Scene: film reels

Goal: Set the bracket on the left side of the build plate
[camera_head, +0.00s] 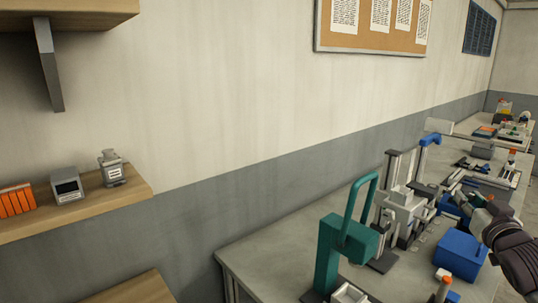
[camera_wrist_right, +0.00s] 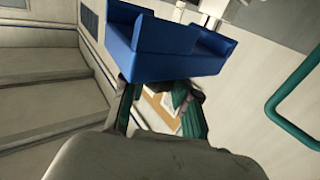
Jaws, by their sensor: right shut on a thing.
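A blue bracket (camera_wrist_right: 165,45) with a raised block at each end fills the upper middle of the right wrist view. My right gripper (camera_head: 470,202) is shut on it, with the fingers below the bracket in the wrist view. In the head view the gripper is at the right, over the bench, with a blue piece (camera_head: 449,206) at its fingertips. I cannot pick out the build plate for certain among the grey machines on the bench. My left gripper is not in view.
A green press (camera_head: 335,245) with a tall handle stands at the near bench end. Grey machines (camera_head: 402,205) stand behind it. A blue box (camera_head: 461,254) sits below my right gripper, near an orange-capped bottle (camera_head: 443,288). A wall shelf (camera_head: 90,205) is at left.

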